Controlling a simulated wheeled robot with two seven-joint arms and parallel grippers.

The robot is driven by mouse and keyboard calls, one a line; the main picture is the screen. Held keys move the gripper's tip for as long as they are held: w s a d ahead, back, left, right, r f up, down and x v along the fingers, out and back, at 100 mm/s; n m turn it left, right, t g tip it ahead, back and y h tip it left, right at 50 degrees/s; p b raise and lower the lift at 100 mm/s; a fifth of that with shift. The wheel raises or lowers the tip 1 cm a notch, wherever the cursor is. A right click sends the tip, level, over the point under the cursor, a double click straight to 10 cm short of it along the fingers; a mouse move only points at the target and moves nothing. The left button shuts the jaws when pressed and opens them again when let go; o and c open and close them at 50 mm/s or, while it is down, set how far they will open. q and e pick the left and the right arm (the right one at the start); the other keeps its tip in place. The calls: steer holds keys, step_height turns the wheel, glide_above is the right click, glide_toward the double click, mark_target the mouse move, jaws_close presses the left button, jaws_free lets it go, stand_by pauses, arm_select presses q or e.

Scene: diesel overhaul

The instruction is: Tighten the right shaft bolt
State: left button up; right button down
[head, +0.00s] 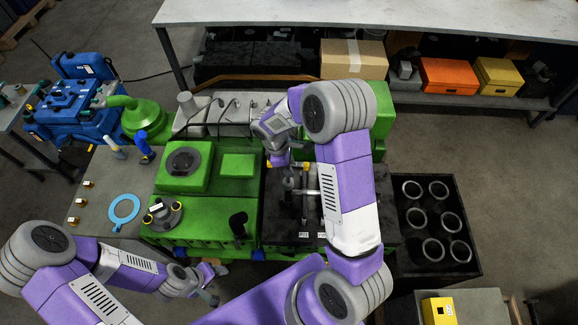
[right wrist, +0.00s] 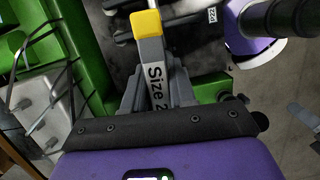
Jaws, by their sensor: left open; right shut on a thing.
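My right gripper (head: 287,163) is shut on a grey tool with a yellow end, over the dark bay of the green engine (head: 205,215). In the right wrist view, the tool (right wrist: 155,70) lies between the fingers and its lettering starts with "Size 2"; the rest is covered. Dark shafts (head: 306,205) lie in the engine bay below and right of this gripper. I cannot make out the right shaft bolt or whether the tool touches it. My left gripper (head: 212,282) is open and empty, in front of the engine's near left side.
A grey side table (head: 100,205) with a blue ring (head: 124,209) stands left of the engine. A black crate (head: 465,262) with several metal rings is at the right. Orange (head: 448,76) and yellow (head: 498,77) boxes sit under the back bench (head: 450,18).

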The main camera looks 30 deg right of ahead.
step_height(320, 180, up, 6)
steer(key=p, duration=0.4)
steer(key=shift+r+p, duration=0.15)
steer(key=shift+p, duration=0.15)
steer(key=shift+s+a, duration=0.15)
steer(key=s+a+b, duration=0.1)
steer(key=s+a, duration=0.2)
steer(key=s, duration=0.2)
steer(key=shift+s+a+b, duration=0.2)
steer(key=shift+s+b, duration=0.1)
steer(key=shift+b, duration=0.05)
steer(key=shift+f, duration=0.25)
